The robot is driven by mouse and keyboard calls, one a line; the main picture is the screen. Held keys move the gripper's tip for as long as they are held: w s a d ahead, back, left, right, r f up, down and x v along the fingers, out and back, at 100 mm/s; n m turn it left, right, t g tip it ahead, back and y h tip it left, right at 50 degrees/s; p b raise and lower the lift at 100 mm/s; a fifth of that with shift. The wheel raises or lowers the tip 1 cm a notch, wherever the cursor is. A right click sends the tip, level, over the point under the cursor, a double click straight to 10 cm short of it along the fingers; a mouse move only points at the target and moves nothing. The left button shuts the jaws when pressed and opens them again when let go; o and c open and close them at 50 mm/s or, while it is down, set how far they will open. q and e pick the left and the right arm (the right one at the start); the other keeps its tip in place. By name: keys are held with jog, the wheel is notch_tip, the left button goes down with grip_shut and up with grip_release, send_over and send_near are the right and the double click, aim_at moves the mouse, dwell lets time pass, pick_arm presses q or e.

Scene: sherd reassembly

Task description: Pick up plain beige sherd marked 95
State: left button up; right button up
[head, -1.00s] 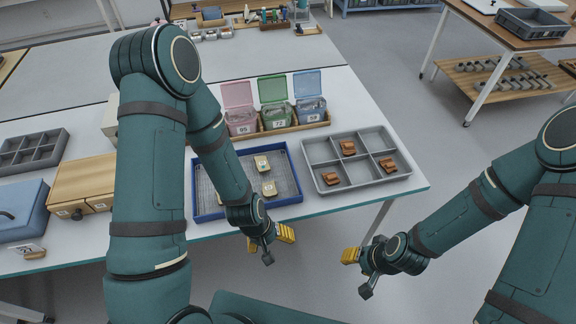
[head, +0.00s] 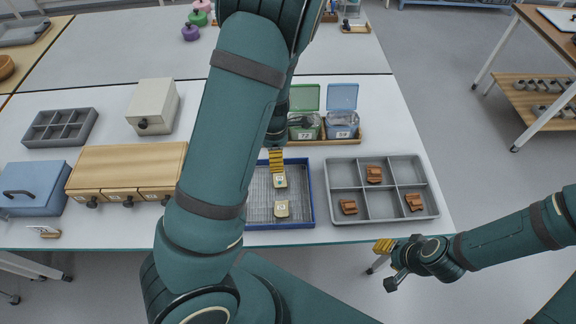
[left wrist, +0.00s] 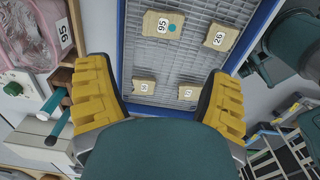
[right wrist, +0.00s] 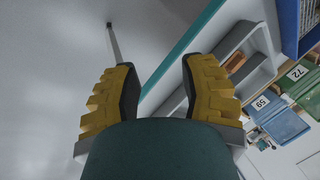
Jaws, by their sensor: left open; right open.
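The beige sherd marked 95 (left wrist: 157,21) lies in the blue-rimmed mesh tray (left wrist: 188,62) at the top of the left wrist view. It carries a round teal spot beside its label. My left gripper (left wrist: 163,92) is open and empty, with the sherd beyond its fingertips. In the head view the left fingers (head: 277,160) are over the back of the tray (head: 313,200), and my arm hides part of it; I cannot pick out sherd 95 there. My right gripper (head: 386,246) is open and empty in front of the table edge; its fingers also show in the right wrist view (right wrist: 160,92).
A beige sherd marked 26 (left wrist: 218,38) and two others (left wrist: 144,87) share the tray. A grey divided tray (head: 347,190) with brown sherds stands to its right. Lidded bins (head: 342,125) stand behind. A wooden drawer box (head: 130,165) is at left.

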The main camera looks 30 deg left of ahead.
aim_at(277, 178)
pick_arm(q)
notch_tip(277, 178, down, 9)
jog(key=b, duration=0.3)
jog(key=shift+s, duration=0.1)
notch_tip(277, 178, down, 5)
jog(key=shift+r+b, duration=0.1)
jog(key=shift+b, duration=1.1)
pick_arm(e)
jog(key=f, duration=0.1)
jog(key=s+f, duration=0.1)
jog(key=f, duration=0.1)
jog(key=s+f, duration=0.1)
jog(key=f, duration=0.1)
jog(key=shift+a+f, duration=0.1)
jog(key=shift+a, duration=0.1)
pick_arm(q)
jog(key=c, duration=0.9)
